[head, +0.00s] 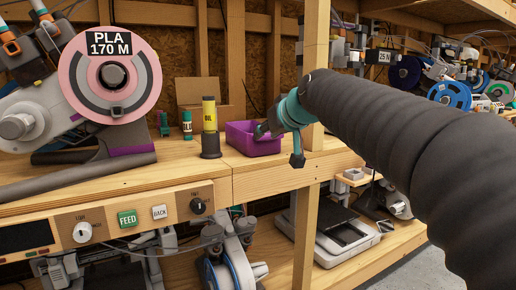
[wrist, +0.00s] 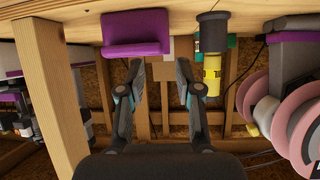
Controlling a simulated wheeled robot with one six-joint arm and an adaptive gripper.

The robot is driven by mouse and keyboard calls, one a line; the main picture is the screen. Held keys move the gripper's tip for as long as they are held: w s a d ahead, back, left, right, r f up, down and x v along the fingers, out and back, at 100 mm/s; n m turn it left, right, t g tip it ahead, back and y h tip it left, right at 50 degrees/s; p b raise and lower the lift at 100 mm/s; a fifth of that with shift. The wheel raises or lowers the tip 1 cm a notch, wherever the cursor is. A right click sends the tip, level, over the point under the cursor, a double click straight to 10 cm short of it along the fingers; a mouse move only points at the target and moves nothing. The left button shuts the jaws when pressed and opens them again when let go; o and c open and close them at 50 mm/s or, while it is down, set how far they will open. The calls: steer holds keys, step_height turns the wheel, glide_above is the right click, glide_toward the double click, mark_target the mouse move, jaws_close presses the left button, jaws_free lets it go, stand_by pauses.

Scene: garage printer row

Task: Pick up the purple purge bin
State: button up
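The purple purge bin (head: 246,142) is an open-topped box standing on the wooden bench top, near its right end. In the wrist view, where the scene appears upside down, the bin (wrist: 136,32) is near the top edge, beyond my fingertips and slightly to the left. My gripper (head: 266,130) shows at the bin's right side in the head view and covers part of its rim. In the wrist view my gripper (wrist: 161,72) has its two fingers spread apart with nothing between them. I cannot tell whether a finger touches the bin.
A wooden post (head: 314,80) rises close behind my gripper. A pink spool (head: 112,76) is at the left. A cardboard box (head: 203,92) is behind.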

steer(key=w+a+r+y, duration=0.1)
steer(key=w+a+r, duration=0.1)
steer(key=w+a, duration=0.2)
glide_toward(237, 129)
steer(key=shift+n+t, duration=0.3)
steer(key=x, duration=0.4)
steer(key=shift+a+f, duration=0.2)
steer(key=shift+f, duration=0.3)
steer(key=shift+r+p+x, duration=0.1)
steer(key=shift+p+x, duration=0.2)
steer(key=shift+x, duration=1.2)
steer(key=shift+r+p+x, duration=0.15)
steer(key=shift+p+x, duration=0.15)
steer(key=shift+x, duration=1.2)
steer(key=shift+w+d, duration=0.1)
steer(key=shift+w, duration=0.05)
jaws_close()
